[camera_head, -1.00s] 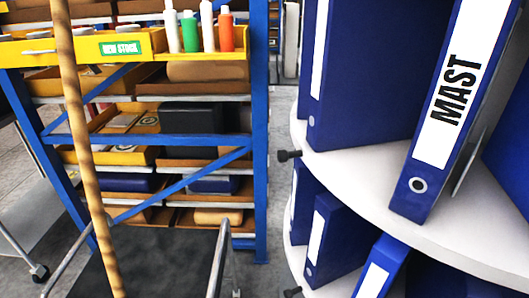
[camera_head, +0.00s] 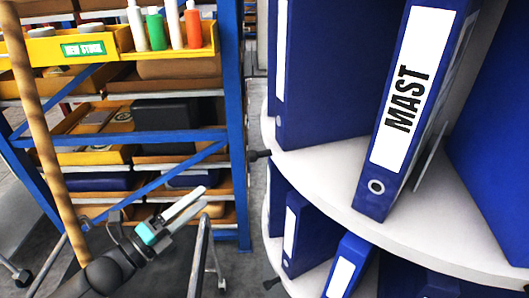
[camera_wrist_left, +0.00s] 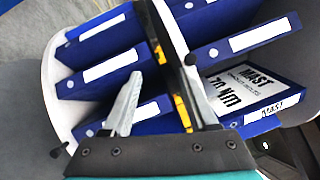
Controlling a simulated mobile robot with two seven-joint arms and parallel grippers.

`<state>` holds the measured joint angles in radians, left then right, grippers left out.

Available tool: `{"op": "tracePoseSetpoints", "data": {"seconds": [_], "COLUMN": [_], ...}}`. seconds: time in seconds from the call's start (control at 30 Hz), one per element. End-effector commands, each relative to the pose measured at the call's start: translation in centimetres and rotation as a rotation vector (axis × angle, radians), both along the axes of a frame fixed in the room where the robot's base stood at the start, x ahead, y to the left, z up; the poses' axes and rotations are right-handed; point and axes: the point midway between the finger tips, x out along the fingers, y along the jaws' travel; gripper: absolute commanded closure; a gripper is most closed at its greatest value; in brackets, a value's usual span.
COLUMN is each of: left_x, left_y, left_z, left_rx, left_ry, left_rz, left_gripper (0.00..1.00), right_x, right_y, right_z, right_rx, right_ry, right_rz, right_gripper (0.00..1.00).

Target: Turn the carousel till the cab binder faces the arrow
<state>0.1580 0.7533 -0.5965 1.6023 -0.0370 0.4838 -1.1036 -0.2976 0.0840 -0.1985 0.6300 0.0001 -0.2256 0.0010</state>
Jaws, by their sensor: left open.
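The carousel (camera_head: 345,197) is a white round two-tier stand of blue binders at the right of the head view. Its upper-tier binder labelled MAST (camera_head: 405,100) faces me, tilted in the picture. Black knobs (camera_head: 260,155) stick out from the carousel's rim; one shows in the left wrist view (camera_wrist_left: 57,150). I read no cab label and see no arrow. My left gripper (camera_head: 204,198) is open and empty, left of the carousel and apart from it. In the left wrist view its fingers (camera_wrist_left: 160,70) show in front of several binders. My right gripper is out of view.
A blue-framed shelf rack (camera_head: 237,120) with yellow bins and bottles stands at the left. A wooden pole (camera_head: 35,120) and a metal rail (camera_head: 200,255) stand before it. A narrow floor gap lies between rack and carousel. A black bar with yellow marks (camera_wrist_left: 172,60) crosses the wrist view.

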Motion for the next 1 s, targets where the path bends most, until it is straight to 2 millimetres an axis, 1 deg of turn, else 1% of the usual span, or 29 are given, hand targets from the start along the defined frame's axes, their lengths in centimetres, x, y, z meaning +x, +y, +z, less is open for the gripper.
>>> {"op": "tracePoseSetpoints", "data": {"seconds": [0.03, 0.1, 0.23, 0.37, 0.47, 0.57, 1.0], "left_x": [-0.4, -1.0, -1.8, -1.7, -1.1, -0.1, 4.5], "left_y": [-0.1, -0.3, -0.5, -1.1, -2.0, -3.4, -10.3], "left_z": [1.3, 2.5, 3.7, 4.1, 4.4, 4.9, 6.6], "left_rx": [0.036, 0.069, 0.101, 0.106, 0.104, 0.102, 0.103], "left_ry": [-0.074, -0.160, -0.249, -0.271, -0.271, -0.271, -0.266], "left_rz": [-0.041, -0.087, -0.134, -0.144, -0.144, -0.143, -0.143], "left_gripper": [0.41, 0.41, 0.41, 0.41, 0.41, 0.41, 0.41], "right_x": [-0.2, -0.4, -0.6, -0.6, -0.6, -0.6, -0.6], "right_y": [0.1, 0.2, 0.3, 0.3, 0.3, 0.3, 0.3], "right_z": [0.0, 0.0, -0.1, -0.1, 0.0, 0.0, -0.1], "right_rx": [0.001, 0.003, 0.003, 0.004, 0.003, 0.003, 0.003], "right_ry": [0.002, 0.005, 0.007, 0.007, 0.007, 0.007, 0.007], "right_rz": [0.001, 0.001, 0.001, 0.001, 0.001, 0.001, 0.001], "right_gripper": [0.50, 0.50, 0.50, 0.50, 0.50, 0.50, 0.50]}}
